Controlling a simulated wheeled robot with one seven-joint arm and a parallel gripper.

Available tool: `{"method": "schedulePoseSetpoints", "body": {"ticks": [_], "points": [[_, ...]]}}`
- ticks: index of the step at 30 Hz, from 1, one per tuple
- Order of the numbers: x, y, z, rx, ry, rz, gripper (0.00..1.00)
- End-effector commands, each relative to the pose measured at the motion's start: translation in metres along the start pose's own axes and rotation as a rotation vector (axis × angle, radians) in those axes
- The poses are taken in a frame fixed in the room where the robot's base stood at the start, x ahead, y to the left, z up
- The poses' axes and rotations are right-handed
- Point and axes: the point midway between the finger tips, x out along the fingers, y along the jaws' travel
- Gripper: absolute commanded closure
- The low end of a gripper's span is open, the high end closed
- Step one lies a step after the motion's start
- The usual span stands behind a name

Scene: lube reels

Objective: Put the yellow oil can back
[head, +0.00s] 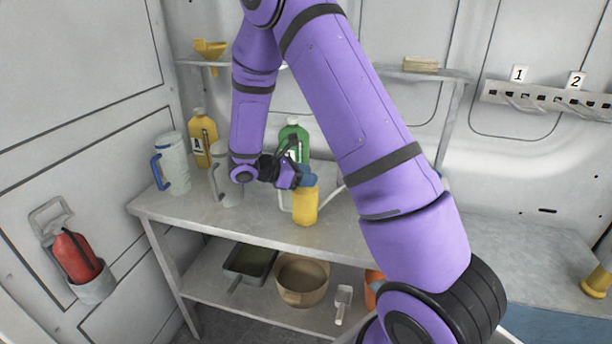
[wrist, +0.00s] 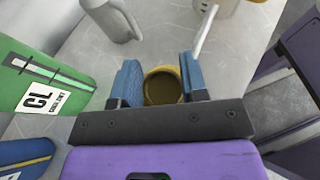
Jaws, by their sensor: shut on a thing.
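The yellow can (head: 304,207) is upright at the bench's front part in the head view. My gripper (head: 307,181) is shut on its upper part, with blue finger pads on either side. In the wrist view the can's round dark top (wrist: 163,88) with a yellow rim sits between the fingertips of my gripper (wrist: 161,82). I cannot tell whether its base touches the bench or hangs just above. A second yellow container, a bottle with an "A" label (head: 203,140), stands at the back left.
The grey bench (head: 255,225) holds a green bottle (head: 293,135) behind my gripper and grey jugs (head: 173,165) at left. A pale spout (wrist: 205,32) rises close beyond the can. A pot (head: 302,280) and a tray (head: 250,262) are on the lower shelf.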

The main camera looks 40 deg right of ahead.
Motion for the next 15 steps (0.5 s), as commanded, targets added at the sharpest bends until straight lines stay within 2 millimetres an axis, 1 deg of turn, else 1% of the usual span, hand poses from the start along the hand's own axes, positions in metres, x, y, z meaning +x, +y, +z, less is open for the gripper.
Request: {"method": "schedulePoseSetpoints", "body": {"ticks": [9, 10, 13, 15], "points": [[0.0006, 0.0, -0.0022, 0.0, 0.0, 0.0, 1.0], [0.0008, 0.0, -0.0026, 0.0, 0.001, 0.0, 0.58], [0.0007, 0.0, -0.0022, 0.0, 0.001, 0.0, 0.35], [0.0007, -0.0001, -0.0022, 0.0, 0.001, 0.0, 0.34]]}}
